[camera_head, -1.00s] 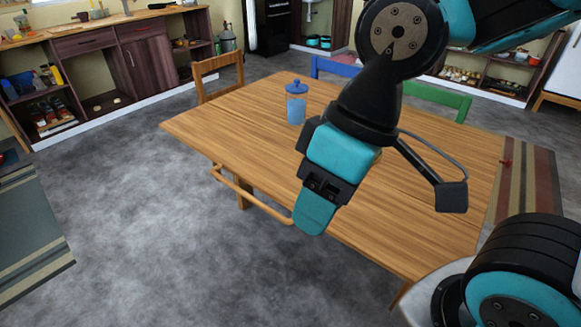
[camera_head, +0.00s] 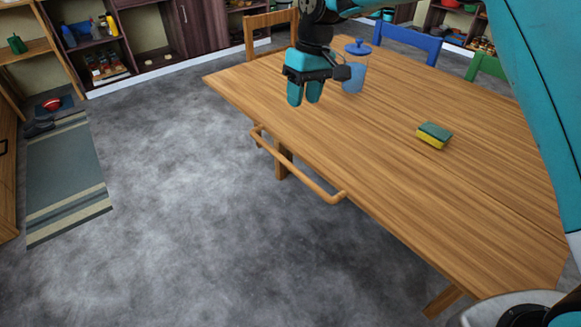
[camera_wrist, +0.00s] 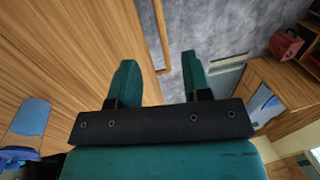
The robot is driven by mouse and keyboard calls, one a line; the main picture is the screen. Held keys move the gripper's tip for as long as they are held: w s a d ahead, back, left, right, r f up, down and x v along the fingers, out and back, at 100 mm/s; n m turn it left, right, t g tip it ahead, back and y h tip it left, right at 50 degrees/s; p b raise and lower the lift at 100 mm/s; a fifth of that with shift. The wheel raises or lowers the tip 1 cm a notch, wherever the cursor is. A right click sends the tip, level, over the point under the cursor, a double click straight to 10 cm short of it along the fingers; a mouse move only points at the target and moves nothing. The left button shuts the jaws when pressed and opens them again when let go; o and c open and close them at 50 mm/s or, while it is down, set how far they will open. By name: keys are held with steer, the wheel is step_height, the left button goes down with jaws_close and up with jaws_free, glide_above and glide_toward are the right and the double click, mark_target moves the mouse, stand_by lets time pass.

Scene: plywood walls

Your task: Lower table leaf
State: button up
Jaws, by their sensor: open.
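The wooden table (camera_head: 400,165) fills the right half of the head view, its top level. A wooden bar (camera_head: 295,168) runs along its near left edge, a little below the top. My gripper (camera_head: 304,100) is open and empty above the left part of the tabletop, close to the edge with the bar. In the wrist view my gripper's two teal fingers (camera_wrist: 156,82) are apart, and part of the bar (camera_wrist: 162,40) shows beyond and between them. A blue lidded jar (camera_head: 355,75) stands on the table just right of my gripper. A yellow and green sponge (camera_head: 434,135) lies on the table.
A wooden chair (camera_head: 270,22), a blue chair (camera_head: 405,38) and a green chair (camera_head: 487,67) stand at the table's far sides. The grey floor (camera_head: 180,180) left of the table is clear up to a striped mat (camera_head: 66,175).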

mark_target(290, 163)
steer(key=a+f, duration=0.1)
steer(key=f, duration=0.5)
steer(key=a+f, duration=0.1)
steer(key=f, duration=0.5)
steer(key=s+a+f, duration=0.1)
steer(key=f, duration=0.5)
steer(key=shift+f+b, duration=0.2)
steer(key=shift+b, duration=0.15)
steer(key=shift+w, duration=0.1)
jaws_close()
